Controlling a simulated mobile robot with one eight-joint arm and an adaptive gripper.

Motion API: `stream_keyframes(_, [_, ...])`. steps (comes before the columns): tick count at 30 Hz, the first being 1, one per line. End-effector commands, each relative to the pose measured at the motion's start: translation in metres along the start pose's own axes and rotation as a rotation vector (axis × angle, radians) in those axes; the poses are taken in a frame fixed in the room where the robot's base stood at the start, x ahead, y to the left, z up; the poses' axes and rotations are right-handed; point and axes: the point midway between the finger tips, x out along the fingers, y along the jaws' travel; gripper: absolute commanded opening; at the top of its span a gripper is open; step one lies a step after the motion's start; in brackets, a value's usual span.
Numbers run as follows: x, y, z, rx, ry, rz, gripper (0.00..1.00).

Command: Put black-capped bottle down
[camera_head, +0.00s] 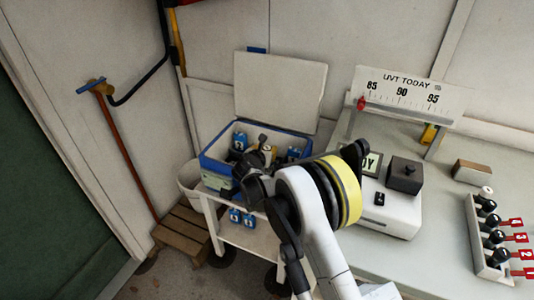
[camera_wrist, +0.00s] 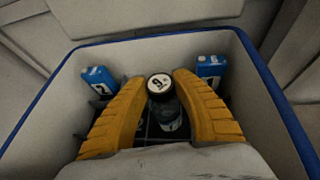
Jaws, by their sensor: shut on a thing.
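The black-capped bottle (camera_wrist: 160,88) stands roughly upright between the yellow fingers of my gripper (camera_wrist: 160,79) in the wrist view. Its cap has a pale top with a dark digit. My gripper is shut on it. Both are inside or just over the open blue-rimmed cooler box (camera_wrist: 268,78), which also shows in the head view (camera_head: 216,180). A dark divided floor shows below the bottle. I cannot tell whether the bottle touches the floor. In the head view, my arm partly hides the cooler and the bottle cannot be made out clearly.
Blue packs stand at the cooler's left (camera_wrist: 99,80) and right (camera_wrist: 211,68). The cooler's lid (camera_head: 281,85) stands open behind. A small white cart (camera_head: 245,238) carries the cooler. A rack (camera_head: 481,238) of several capped bottles and a dark block (camera_head: 404,174) are to the right.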

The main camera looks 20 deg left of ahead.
Motion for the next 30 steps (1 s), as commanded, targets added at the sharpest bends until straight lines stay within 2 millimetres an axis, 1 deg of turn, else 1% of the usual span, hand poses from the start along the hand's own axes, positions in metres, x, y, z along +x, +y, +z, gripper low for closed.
stream_keyframes(7, [0.0, 0.0, 0.001, 0.0, 0.0, 0.0, 0.0])
stream_keyframes(21, [0.004, 0.0, -0.009, 0.0, 0.0, 0.0, 0.0])
stream_keyframes(22, [0.005, 0.0, -0.01, 0.0, 0.0, 0.0, 0.38])
stream_keyframes(23, [0.005, 0.0, -0.01, 0.0, 0.0, 0.0, 0.47])
stream_keyframes(24, [0.004, 0.0, -0.01, 0.0, 0.0, 0.0, 0.51])
stream_keyframes(30, [0.004, 0.0, -0.01, 0.0, 0.0, 0.0, 0.51])
